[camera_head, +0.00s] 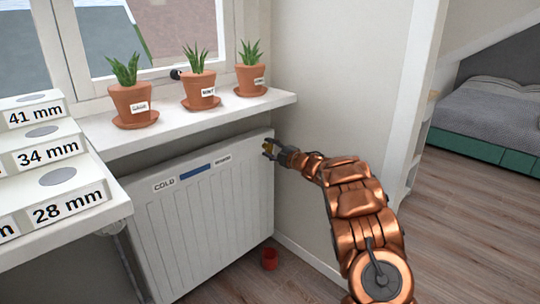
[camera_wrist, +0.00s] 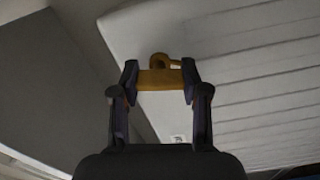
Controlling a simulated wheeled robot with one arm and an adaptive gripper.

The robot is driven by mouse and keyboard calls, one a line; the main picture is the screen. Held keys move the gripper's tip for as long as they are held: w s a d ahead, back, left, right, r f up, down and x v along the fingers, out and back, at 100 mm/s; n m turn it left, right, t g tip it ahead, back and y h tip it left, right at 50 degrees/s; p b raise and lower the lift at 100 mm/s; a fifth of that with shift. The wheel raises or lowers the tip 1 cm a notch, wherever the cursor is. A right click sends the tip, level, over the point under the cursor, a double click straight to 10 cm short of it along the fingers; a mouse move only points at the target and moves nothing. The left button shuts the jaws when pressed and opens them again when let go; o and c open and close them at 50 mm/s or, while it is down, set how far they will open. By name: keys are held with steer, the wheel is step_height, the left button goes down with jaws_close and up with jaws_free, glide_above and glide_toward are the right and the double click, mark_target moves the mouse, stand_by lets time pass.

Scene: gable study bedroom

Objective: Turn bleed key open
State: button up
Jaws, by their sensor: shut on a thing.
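The bleed key (camera_wrist: 160,79) is a yellow-brass piece at the upper right end of the white radiator (camera_head: 205,225). In the wrist view its bar lies between my two fingertips, with a rounded part beyond it against the radiator's edge. My gripper (camera_head: 268,149) is shut on the key; it also shows in the wrist view (camera_wrist: 160,82). In the head view the key is small and mostly hidden by the fingers. The radiator carries a "COLD" label (camera_head: 164,184), a blue strip (camera_head: 195,171) and a second label too small to read.
A small red cup (camera_head: 269,259) stands on the floor below the radiator's right end. Several potted plants, one here (camera_head: 198,90), stand on the windowsill (camera_head: 225,109) above. White blocks marked in mm (camera_head: 40,152) are at left. The wooden floor (camera_head: 460,220) at right is clear.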

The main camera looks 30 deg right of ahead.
steer(key=shift+f+n+b, duration=0.1)
steer(key=shift+n+b, duration=0.75)
steer(key=shift+n, duration=0.35)
steer(key=shift+a, duration=0.1)
steer(key=o, duration=1.2)
steer(key=shift+c, duration=0.2)
steer(key=v, duration=1.2)
